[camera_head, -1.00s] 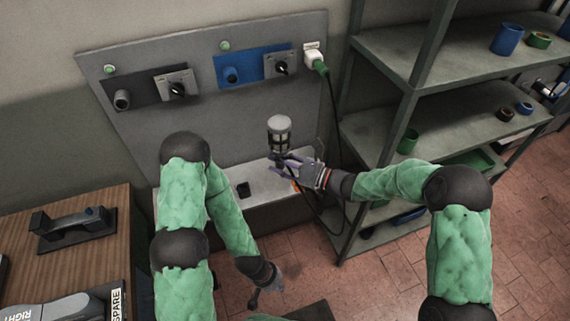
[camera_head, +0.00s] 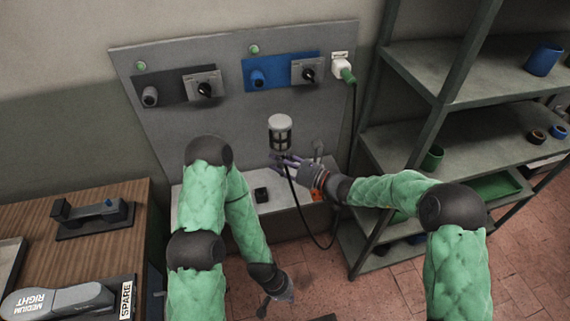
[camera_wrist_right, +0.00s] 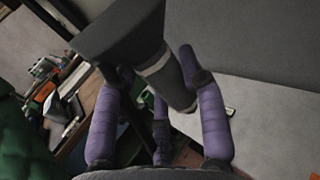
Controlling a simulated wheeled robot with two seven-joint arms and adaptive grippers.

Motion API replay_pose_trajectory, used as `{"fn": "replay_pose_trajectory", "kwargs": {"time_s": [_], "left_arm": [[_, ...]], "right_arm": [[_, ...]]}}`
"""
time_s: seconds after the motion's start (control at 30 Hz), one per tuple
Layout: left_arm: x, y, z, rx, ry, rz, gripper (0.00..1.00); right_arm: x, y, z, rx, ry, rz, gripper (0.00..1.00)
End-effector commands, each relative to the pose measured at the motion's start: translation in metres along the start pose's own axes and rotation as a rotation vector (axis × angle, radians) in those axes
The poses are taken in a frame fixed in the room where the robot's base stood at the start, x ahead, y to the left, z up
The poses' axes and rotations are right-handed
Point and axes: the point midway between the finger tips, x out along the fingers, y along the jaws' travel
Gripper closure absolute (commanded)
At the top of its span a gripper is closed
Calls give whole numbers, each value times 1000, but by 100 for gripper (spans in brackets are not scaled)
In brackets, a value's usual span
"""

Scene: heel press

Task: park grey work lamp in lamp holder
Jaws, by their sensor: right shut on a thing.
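The grey work lamp (camera_head: 280,130) stands about upright in the head view, its caged head on top, above the light grey bench ledge. My right gripper (camera_head: 284,166) is shut on the lamp below its head. In the right wrist view the lamp's grey body (camera_wrist_right: 174,82) passes between my purple fingers (camera_wrist_right: 160,115). A small black block with an opening, which looks like the lamp holder (camera_head: 262,194), sits on the ledge, below and left of the lamp, apart from it. My left gripper (camera_head: 275,299) hangs low, away from the ledge; its finger opening is unclear.
A grey panel (camera_head: 220,120) with switches stands behind the ledge. Metal shelves (camera_head: 440,145) stand close on the right. A wooden table (camera_head: 60,240) is at the left.

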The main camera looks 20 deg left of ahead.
Motion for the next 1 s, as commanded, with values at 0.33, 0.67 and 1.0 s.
{"fn": "replay_pose_trajectory", "kwargs": {"time_s": [0.33, 0.67, 1.0], "left_arm": [[5, -2, 0, 0, 0, 0, 100], [10, -4, 0, 0, 0, 0, 100], [15, -5, -1, 0, 0, 0, 100]], "right_arm": [[24, 1, 0, -2, -2, 2, 98], [47, 2, 1, -3, -3, 3, 98], [70, 3, 0, -2, -3, 2, 98]]}}
